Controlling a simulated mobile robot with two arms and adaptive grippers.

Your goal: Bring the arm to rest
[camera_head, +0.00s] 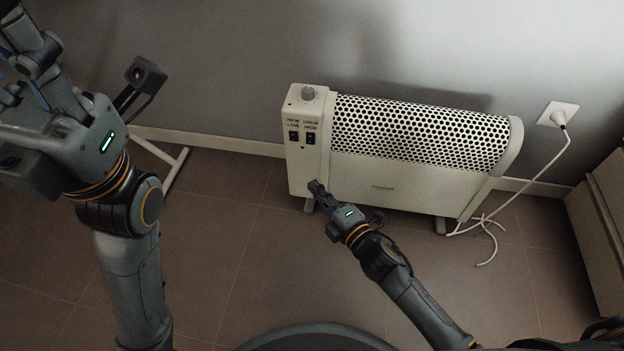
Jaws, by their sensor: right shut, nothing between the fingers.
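My right arm (420,308) reaches in from the lower right. Its gripper (315,187) is shut and empty, at the lower left front of a white heater; I cannot tell whether it touches the heater. My left arm (135,280) rises at the left side of the picture. The left gripper (20,90) is partly in view at the upper left, and its fingers are not clear enough to show whether they are open or shut.
The white heater (400,188) stands by the wall, with a knob (308,93) and two switches. Its cord runs to a wall socket (558,114). A cabinet (600,225) stands at the right. A white metal leg (175,170) shows behind my left arm. Tiled floor between my arms is clear.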

